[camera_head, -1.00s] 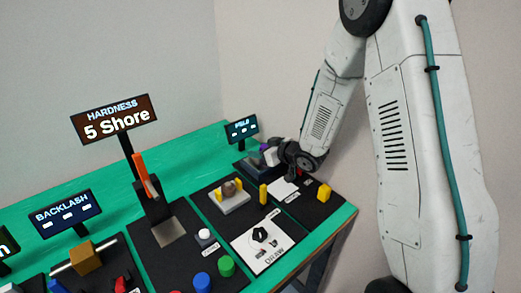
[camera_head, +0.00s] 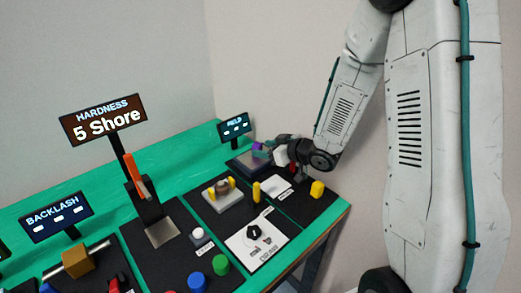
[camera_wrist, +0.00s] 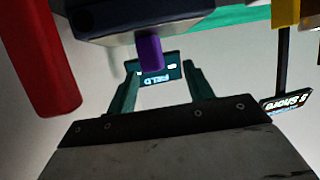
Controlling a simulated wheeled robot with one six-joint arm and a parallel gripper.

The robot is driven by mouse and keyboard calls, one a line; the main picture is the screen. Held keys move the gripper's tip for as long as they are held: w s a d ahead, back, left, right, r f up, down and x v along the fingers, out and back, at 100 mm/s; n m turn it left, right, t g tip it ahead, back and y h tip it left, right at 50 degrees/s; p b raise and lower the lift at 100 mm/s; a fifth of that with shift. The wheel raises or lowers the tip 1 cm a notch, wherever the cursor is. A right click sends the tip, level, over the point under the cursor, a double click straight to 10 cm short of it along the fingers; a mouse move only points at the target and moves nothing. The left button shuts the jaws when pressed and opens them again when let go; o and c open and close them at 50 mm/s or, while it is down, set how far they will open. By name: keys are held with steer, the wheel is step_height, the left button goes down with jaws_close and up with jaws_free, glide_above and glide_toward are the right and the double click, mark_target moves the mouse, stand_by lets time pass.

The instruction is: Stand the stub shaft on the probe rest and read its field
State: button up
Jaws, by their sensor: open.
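A small purple piece (camera_head: 257,146), which I take to be the stub shaft, is upright at the dark block (camera_head: 247,162) under the FIELD display (camera_head: 234,126). In the wrist view, which is upside down, the purple piece (camera_wrist: 150,53) meets the dark block (camera_wrist: 115,20). I take this block for the probe rest. My gripper (camera_head: 269,151) is close to the piece, on its right. In the wrist view its teal fingers (camera_wrist: 160,68) are spread apart with nothing held. The FIELD display (camera_wrist: 155,78) shows only dashes. The piece's exact seating is unclear.
A white card (camera_head: 277,187), a yellow block (camera_head: 317,189) and a yellow peg (camera_head: 256,191) lie nearer. The grey stand (camera_head: 221,197), dial panel (camera_head: 257,239) and HARDNESS display (camera_head: 103,120) are left. A red object (camera_wrist: 45,60) is beside the gripper in the wrist view.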

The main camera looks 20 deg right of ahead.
steer(key=shift+t+h, duration=0.3)
steer(key=shift+h, duration=0.2)
steer(key=w+a+r, duration=0.1)
steer(key=w+r, duration=0.1)
steer(key=w+a+r, duration=0.1)
steer(key=w+r, duration=0.1)
steer(key=shift+a, duration=0.2)
steer(key=w+r+m+g+h, duration=0.1)
steer(key=w+r+m+h, duration=0.1)
steer(key=w+r+h, duration=0.15)
steer(key=m+g+h, duration=0.3)
steer(key=m+g, duration=0.1)
steer(key=g, duration=0.3)
glide_above(257, 144)
steer(key=s, duration=0.3)
step_height(257, 144, down, 2)
steer(key=x, duration=0.7)
steer(key=shift+w+a+f, duration=0.1)
steer(key=shift+w+f, duration=0.15)
steer(key=shift+f, duration=0.05)
jaws_close()
